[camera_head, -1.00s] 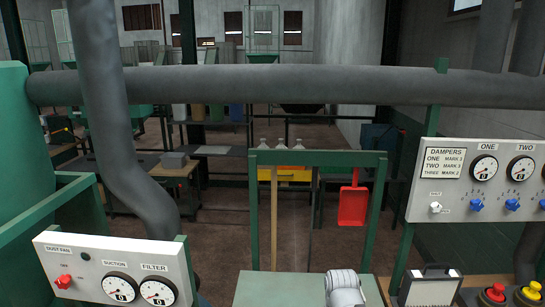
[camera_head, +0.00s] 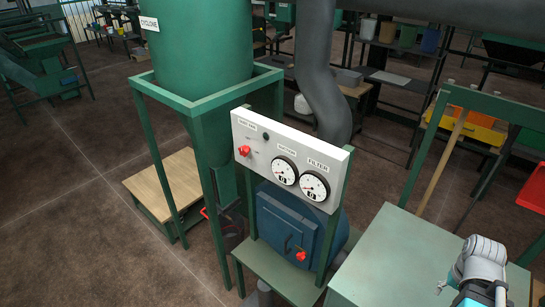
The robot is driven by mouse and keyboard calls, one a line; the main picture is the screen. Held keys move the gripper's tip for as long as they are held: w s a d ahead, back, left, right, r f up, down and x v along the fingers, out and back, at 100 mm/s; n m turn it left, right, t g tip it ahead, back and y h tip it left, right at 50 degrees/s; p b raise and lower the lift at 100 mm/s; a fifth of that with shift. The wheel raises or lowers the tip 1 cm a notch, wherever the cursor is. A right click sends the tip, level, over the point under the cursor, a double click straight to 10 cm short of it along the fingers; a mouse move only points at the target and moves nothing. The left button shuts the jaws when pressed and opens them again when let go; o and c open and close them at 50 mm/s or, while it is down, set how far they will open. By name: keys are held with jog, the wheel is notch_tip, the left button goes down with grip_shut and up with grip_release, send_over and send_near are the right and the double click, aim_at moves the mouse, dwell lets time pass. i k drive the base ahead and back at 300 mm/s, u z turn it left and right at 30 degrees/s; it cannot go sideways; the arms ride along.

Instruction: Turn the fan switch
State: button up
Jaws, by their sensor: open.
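The fan switch (camera_head: 244,150) is a small red knob at the left end of a white, tilted panel (camera_head: 266,141), near a label that seems to read "DUST FAN". A small dark round lamp or button sits to its upper right. Two white gauges, suction (camera_head: 284,171) and filter (camera_head: 315,186), are on the same panel to the right. The knob's exact setting is too small to tell. Only part of my arm shows, at the lower right, well apart from the panel. My gripper's fingers are not visible.
A green cyclone (camera_head: 203,45) in a green frame stands left of the panel. A blue box (camera_head: 288,235) with a red knob sits below it. A grey pipe (camera_head: 322,80) rises behind. A green-topped bench (camera_head: 400,260) is at right. Open floor lies at left.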

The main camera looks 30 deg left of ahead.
aim_at(244, 151)
jog(key=u, duration=0.95)
jog(key=k, duration=1.4)
jog(key=u, duration=0.3)
jog(key=i, duration=1)
